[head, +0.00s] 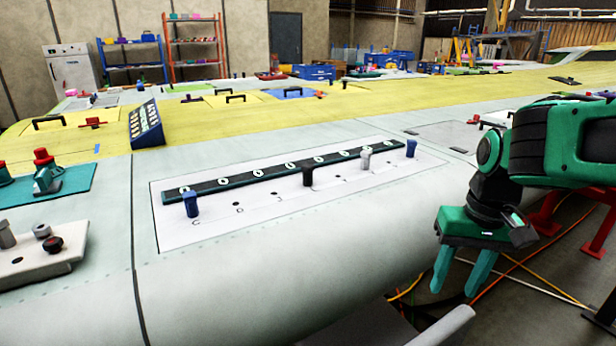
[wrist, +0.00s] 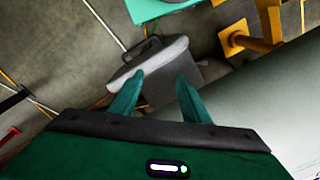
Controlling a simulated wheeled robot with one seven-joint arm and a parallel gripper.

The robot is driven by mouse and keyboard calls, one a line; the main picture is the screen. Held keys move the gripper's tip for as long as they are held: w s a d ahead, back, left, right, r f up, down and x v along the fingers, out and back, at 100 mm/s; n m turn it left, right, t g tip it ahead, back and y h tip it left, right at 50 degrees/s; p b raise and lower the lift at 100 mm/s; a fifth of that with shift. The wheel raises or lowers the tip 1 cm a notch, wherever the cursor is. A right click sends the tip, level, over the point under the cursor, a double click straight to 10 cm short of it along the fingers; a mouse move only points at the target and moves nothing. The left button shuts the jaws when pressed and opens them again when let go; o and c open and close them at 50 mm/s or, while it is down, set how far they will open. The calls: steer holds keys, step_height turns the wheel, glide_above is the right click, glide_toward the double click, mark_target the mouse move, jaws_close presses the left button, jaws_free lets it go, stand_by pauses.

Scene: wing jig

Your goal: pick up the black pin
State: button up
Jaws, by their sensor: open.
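The black pin (head: 308,177) stands upright on the white panel of the wing, just in front of the dark strip with white rings. My gripper (head: 460,283) hangs at the right, off the wing's front edge and well to the right of the pin. Its two teal fingers point down and are apart, with nothing between them. In the wrist view my gripper (wrist: 160,92) shows spread fingers over the floor; the pin does not show there.
Two blue pins (head: 191,204) (head: 411,149) and a grey pin (head: 365,160) stand on the same panel. The dark strip (head: 240,180) lies behind them. A dark label block (head: 146,125) is at the back left. In the wrist view, a grey bin (wrist: 172,80) stands below the fingers.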

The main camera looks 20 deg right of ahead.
mark_target(309, 165)
steer(key=w+a+r+n, duration=0.2)
steer(key=w+r, duration=0.2)
steer(key=w, duration=0.2)
steer(key=w+a+r+n+t+y, duration=0.1)
steer(key=w+r+n, duration=0.2)
steer(key=w, duration=0.4)
steer(key=w+a+r+n+t+y, duration=0.1)
steer(key=w+a+r+n, duration=0.1)
steer(key=w+r, duration=0.2)
steer(key=shift+w+a+r, duration=0.15)
steer(key=shift+w+a, duration=0.05)
steer(key=shift+w, duration=0.65)
steer(key=shift+w+a+r, duration=0.15)
steer(key=shift+w, duration=0.65)
steer(key=w+a+r+n, duration=0.7)
steer(key=w+a+r, duration=0.15)
steer(key=w, duration=0.25)
steer(key=shift+n+t+y, duration=0.3)
steer(key=shift+y, duration=0.1)
steer(key=x, duration=1.1)
steer(key=shift+s, duration=0.15)
steer(key=shift+r, duration=0.1)
jaws_close()
